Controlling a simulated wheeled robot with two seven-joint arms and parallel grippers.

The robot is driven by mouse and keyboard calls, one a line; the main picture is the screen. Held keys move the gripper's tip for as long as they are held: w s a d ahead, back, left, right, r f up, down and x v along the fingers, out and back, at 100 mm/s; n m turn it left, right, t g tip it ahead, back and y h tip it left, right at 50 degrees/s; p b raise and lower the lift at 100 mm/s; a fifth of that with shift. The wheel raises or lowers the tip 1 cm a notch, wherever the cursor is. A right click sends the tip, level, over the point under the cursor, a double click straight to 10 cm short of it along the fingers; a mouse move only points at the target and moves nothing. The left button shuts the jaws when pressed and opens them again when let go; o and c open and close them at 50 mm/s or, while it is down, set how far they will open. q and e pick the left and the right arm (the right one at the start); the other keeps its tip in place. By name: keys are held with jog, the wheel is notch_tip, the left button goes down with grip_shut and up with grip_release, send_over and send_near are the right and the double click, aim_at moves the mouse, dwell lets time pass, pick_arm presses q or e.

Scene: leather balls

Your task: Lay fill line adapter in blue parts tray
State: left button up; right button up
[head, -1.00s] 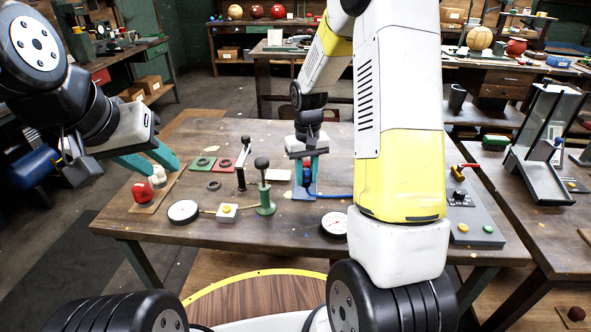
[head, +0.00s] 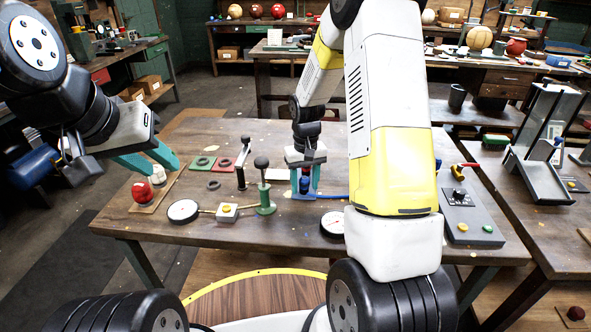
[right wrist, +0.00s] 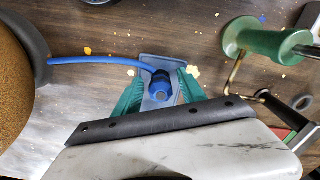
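The fill line adapter (right wrist: 161,88) is a small blue cylinder joined to a blue hose (right wrist: 100,60). It stands over the small blue-grey parts tray (right wrist: 160,64), which also shows in the head view (head: 304,197). I cannot tell whether the adapter touches the tray floor. My right gripper (head: 305,189) points down at the tray, its teal fingers on either side of the adapter. In the right wrist view, gaps seem to show between fingers and adapter.
A green post with a dark knob (head: 265,199) stands left of the tray. Gauges (head: 183,211) and (head: 332,223) lie near the front edge. A control box (head: 470,218) sits at right. A brown rounded thing (right wrist: 14,95) is at the hose's far end.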

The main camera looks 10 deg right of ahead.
aim_at(305, 178)
notch_tip(305, 178, up, 12)
jog(key=shift+f, duration=0.1)
jog(key=s+r+t+y, duration=0.1)
jog(key=s+r+t, duration=0.1)
jog(key=s+r, duration=0.7)
jog(key=s+a+r+t+y, duration=0.1)
jog(key=s+r+t, duration=0.3)
jog(key=s, duration=0.9)
notch_tip(305, 178, up, 2)
jog(key=shift+s+a+r+m, duration=0.2)
jog(key=shift+s+a+m, duration=0.1)
jog(key=shift+a, duration=0.1)
jog(key=shift+c, duration=1.3)
jog(key=shift+d, duration=0.15)
